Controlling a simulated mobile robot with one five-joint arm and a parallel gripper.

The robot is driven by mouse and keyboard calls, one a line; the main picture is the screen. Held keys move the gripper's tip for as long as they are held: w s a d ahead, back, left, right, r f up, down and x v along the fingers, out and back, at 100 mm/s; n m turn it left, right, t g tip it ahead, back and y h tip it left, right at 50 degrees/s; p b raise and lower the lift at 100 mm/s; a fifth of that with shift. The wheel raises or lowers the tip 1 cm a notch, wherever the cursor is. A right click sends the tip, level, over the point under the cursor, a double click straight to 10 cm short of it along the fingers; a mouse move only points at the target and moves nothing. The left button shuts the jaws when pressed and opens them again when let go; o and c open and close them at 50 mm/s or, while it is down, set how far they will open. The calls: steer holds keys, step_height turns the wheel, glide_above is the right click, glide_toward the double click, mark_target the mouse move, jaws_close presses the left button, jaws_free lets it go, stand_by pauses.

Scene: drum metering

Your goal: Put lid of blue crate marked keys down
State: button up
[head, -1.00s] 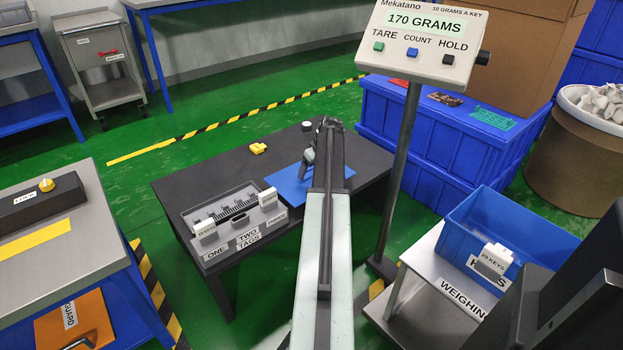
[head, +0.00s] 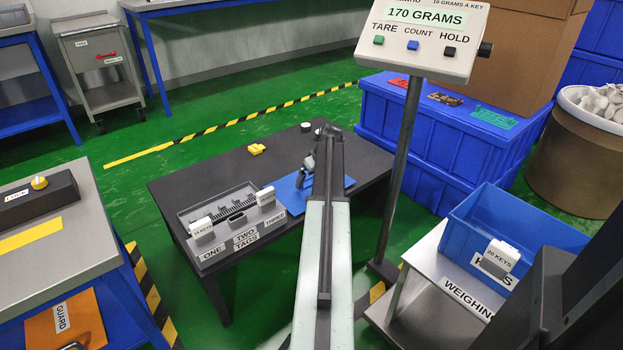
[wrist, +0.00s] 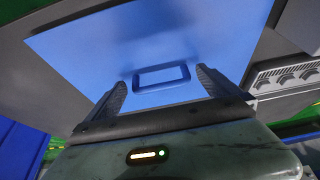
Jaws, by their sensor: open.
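The blue lid (head: 290,198) lies flat on the dark table, partly hidden by my arm in the head view. In the wrist view the lid (wrist: 90,45) fills the middle, with its raised loop handle (wrist: 162,76). My gripper (wrist: 162,82) is open, with one finger on each side of the handle and nothing clamped. In the head view my gripper (head: 305,172) is small and over the lid. The open blue crate marked KEYS (head: 500,225) stands on the weighing stand at right, with a white "20 KEYS" tag at its front.
A grey tags rack (head: 222,230) stands on the dark table left of the lid. A yellow object (head: 256,148) and a small white round object (head: 306,127) are farther back. The scale's post (head: 403,165) rises between table and crate; its display reads 170 GRAMS.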

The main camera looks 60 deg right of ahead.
steer(key=p+v, duration=1.1)
steer(key=v, duration=0.1)
steer(key=shift+a, duration=0.15)
